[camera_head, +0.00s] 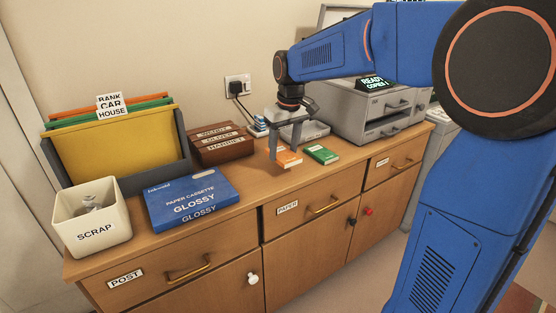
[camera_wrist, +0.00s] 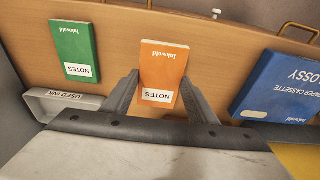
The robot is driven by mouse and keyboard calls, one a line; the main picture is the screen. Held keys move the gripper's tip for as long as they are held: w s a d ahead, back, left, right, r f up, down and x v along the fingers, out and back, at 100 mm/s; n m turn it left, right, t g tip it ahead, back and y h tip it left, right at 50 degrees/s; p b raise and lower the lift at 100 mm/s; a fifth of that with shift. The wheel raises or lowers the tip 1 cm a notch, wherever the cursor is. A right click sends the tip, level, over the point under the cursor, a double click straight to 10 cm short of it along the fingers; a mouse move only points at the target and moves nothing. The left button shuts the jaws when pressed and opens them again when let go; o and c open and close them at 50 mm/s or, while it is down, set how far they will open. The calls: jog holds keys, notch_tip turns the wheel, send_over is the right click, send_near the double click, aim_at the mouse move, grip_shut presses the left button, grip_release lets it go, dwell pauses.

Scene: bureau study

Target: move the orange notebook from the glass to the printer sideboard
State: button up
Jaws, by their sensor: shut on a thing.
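The orange notebook (camera_wrist: 164,66), with a white NOTES label, is between the fingers of my gripper (camera_wrist: 160,98) in the wrist view. In the head view the orange notebook (camera_head: 288,158) shows under my gripper (camera_head: 281,156), low over the wooden top of the printer sideboard (camera_head: 250,194). My gripper points down and is shut on the notebook. I cannot tell whether the notebook touches the sideboard top. No glass surface is recognisable in either view.
A green notebook (camera_head: 321,154) lies just right of the orange one. A grey printer (camera_head: 375,108) stands behind it at the right. A blue paper cassette box (camera_head: 192,200), brown boxes (camera_head: 222,146), a SCRAP bin (camera_head: 92,216) and a folder rack (camera_head: 117,148) fill the left. Bare wood lies in front of my gripper.

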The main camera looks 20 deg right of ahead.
aim_at(285, 154)
jog(key=shift+f, duration=2)
jog(key=shift+f, duration=0.1)
jog(key=o, duration=1.1)
jog(key=r, duration=0.3)
jog(key=s+r, duration=0.1)
jog(key=r, duration=0.6)
jog(key=shift+s+d+r, duration=0.25)
jog(key=shift+r, duration=0.15)
jog(key=s+d+f+m+t, duration=0.1)
jog(key=s+d, duration=0.1)
jog(key=s, duration=0.6)
jog(key=s+d+f+m, duration=0.1)
jog(key=s+d, duration=0.1)
jog(key=s, duration=0.7)
jog(key=s+f, duration=0.3)
jog(key=s, duration=0.2)
jog(key=s+d+f+m+t, duration=0.1)
jog(key=s+f, duration=0.3)
jog(key=s+d+f+t, duration=0.1)
jog(key=s+f, duration=0.2)
jog(key=s, duration=0.2)
jog(key=shift+s+d+f+m+h, duration=0.2)
jog(key=shift+s+f+m+h, duration=0.05)
jog(key=shift+s+m+h, duration=0.1)
